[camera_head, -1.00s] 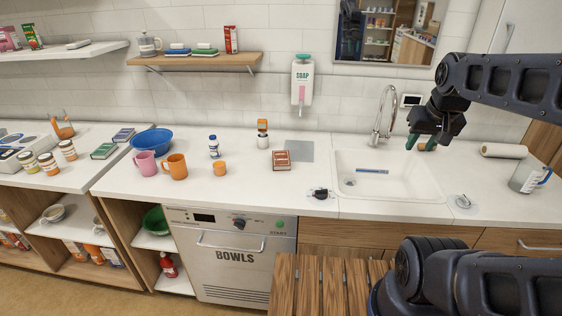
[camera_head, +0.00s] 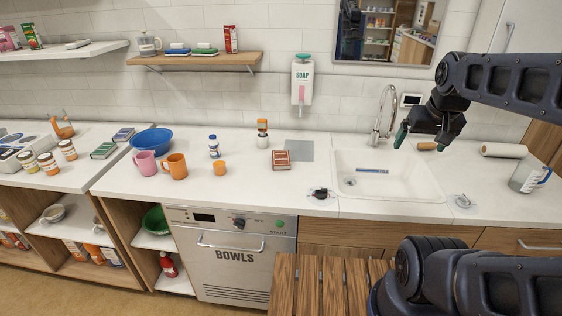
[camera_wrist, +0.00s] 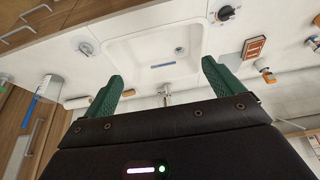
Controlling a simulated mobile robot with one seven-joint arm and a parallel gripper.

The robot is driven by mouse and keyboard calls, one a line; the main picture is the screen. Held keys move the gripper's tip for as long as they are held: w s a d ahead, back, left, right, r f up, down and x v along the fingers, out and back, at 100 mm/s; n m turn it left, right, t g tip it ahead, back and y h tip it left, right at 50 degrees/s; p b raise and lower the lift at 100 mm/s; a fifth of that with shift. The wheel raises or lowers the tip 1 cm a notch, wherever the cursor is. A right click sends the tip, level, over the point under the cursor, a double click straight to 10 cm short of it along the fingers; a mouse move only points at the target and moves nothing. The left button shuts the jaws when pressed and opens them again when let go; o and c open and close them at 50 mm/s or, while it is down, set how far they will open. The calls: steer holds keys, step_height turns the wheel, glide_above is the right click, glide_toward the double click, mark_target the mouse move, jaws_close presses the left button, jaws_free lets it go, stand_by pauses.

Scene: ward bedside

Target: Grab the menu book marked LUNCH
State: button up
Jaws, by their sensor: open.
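A small red-brown book (camera_head: 281,160) lies flat on the counter, left of the sink, with pale marks on its cover that I cannot read. It also shows in the wrist view (camera_wrist: 253,47), to the right of the sink there. A green book (camera_head: 104,150) and a dark blue-grey book (camera_head: 123,135) lie on the left counter; their lettering is too small to read. I cannot tell which one says LUNCH. My gripper (camera_head: 408,137) is above the back right of the sink, well away from the books. In the wrist view its green fingers (camera_wrist: 162,74) are wide apart and empty.
The white sink (camera_head: 430,190) holds a blue strip. The tall faucet (camera_head: 380,115) stands beside my gripper. A grey mat (camera_head: 299,150), an orange-topped jar (camera_head: 263,140) and a black item (camera_head: 320,193) surround the red-brown book. Mugs (camera_head: 175,166) stand farther left.

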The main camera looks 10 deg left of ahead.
steer(key=shift+w, duration=0.15)
steer(key=w+a+r+g, duration=0.15)
steer(key=w+a, duration=0.45)
steer(key=w, duration=0.6)
steer(key=n+g, duration=0.2)
steer(key=g, duration=0.1)
glide_above(281, 157)
step_height(281, 157, down, 20)
steer(key=shift+s+f, duration=0.15)
steer(key=shift+f, duration=5.1)
steer(key=shift+c, duration=0.4)
steer(key=c, duration=1.1)
